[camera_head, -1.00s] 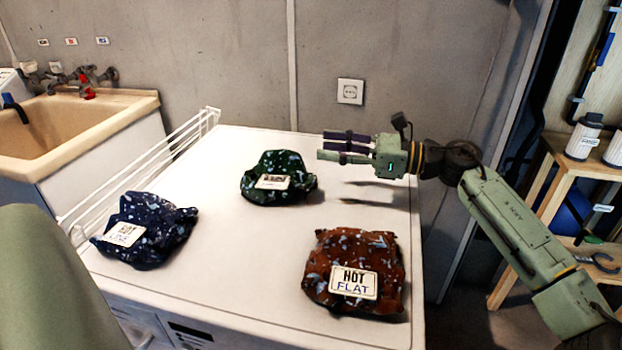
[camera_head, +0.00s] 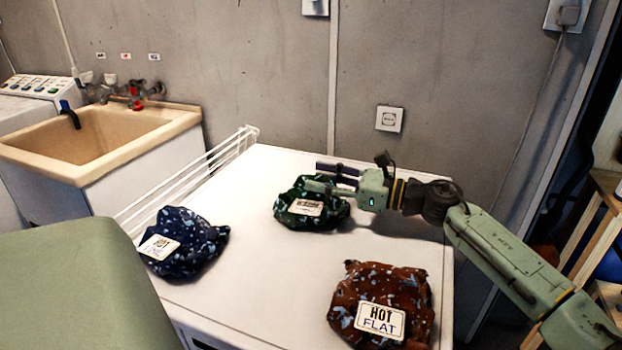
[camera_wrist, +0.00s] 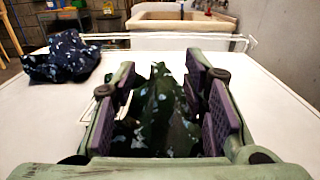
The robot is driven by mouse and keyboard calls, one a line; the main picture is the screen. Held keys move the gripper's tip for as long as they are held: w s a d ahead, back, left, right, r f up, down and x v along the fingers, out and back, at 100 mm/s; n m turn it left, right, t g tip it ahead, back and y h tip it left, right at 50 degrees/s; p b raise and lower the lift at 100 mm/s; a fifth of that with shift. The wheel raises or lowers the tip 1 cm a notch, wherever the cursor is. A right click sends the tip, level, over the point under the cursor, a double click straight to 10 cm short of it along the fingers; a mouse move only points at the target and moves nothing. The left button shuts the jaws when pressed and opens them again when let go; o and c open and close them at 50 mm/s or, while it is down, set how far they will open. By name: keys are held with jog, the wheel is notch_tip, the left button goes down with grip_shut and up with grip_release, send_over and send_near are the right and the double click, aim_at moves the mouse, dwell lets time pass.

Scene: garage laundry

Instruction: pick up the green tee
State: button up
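The green tee (camera_head: 297,217), a dark green speckled bundle with a white label, lies crumpled on the white machine top (camera_head: 245,262) toward the back. My gripper (camera_head: 330,178) is at its right side, pointing left, with its fingers over or around the tee's right part. In the wrist view the tee (camera_wrist: 158,110) sits between the two open purple-padded fingers (camera_wrist: 163,108). Fabric fills much of the gap, and I cannot tell whether either pad touches it. The tee's lower part is hidden by my gripper in the wrist view.
A navy speckled bundle (camera_head: 190,250) lies at the left and a rust-brown one (camera_head: 385,287) at the front right, each labelled. A white wire rack (camera_head: 190,180) edges the left side, beside a beige sink (camera_head: 95,145). The grey wall (camera_head: 260,70) stands behind.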

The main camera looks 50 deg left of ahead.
jog(key=shift+s+a, duration=0.15)
jog(key=shift+a, duration=0.2)
grip_shut()
dwell(0.3)
dwell(0.4)
